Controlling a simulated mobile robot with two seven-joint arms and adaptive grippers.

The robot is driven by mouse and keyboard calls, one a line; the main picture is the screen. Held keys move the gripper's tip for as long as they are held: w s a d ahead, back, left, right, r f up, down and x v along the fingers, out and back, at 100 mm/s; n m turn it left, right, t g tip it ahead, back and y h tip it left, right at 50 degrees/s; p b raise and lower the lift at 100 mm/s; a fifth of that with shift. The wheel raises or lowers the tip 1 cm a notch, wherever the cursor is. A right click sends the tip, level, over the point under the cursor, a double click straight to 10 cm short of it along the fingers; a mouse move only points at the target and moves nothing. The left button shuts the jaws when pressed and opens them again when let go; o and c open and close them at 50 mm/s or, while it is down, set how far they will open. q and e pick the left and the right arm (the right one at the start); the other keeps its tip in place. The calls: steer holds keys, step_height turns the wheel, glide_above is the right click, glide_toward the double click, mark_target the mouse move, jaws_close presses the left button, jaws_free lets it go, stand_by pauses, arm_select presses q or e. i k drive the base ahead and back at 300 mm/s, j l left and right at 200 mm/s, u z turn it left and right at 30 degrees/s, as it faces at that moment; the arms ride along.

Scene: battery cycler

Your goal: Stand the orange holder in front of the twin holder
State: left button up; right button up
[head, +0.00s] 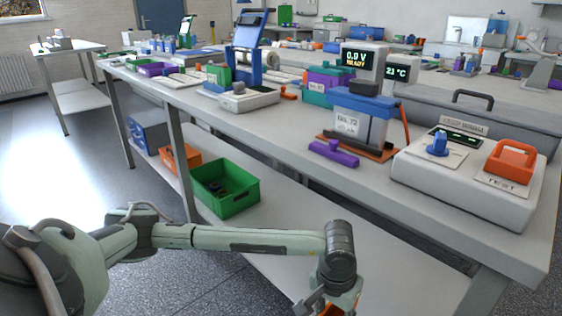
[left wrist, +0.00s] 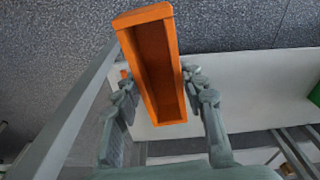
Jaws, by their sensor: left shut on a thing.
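The orange holder (left wrist: 154,70) is a long, narrow, open box in the left wrist view. My left gripper (left wrist: 160,88) has a finger on each side of it and is shut on it. In the head view my left gripper (head: 333,301) is at the bottom edge, low in front of the workbench (head: 285,125), with a bit of orange showing there. Most of the holder is cut off in that view. I cannot make out which thing is the twin holder. My right gripper is not in view.
A blue-topped battery unit (head: 362,115) stands on the bench with a purple bar (head: 333,153) before it. A white console (head: 470,190) with a blue knob (head: 437,144) and orange handle (head: 510,160) is at right. The lower shelf holds a green crate (head: 235,201) and orange bin (head: 180,158).

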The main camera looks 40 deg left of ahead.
mark_target(280, 122)
steer(key=j+z, duration=0.1)
steer(key=j, duration=0.9)
steer(key=k+j, duration=0.1)
steer(key=j, duration=0.85)
steer(key=i+z, duration=0.05)
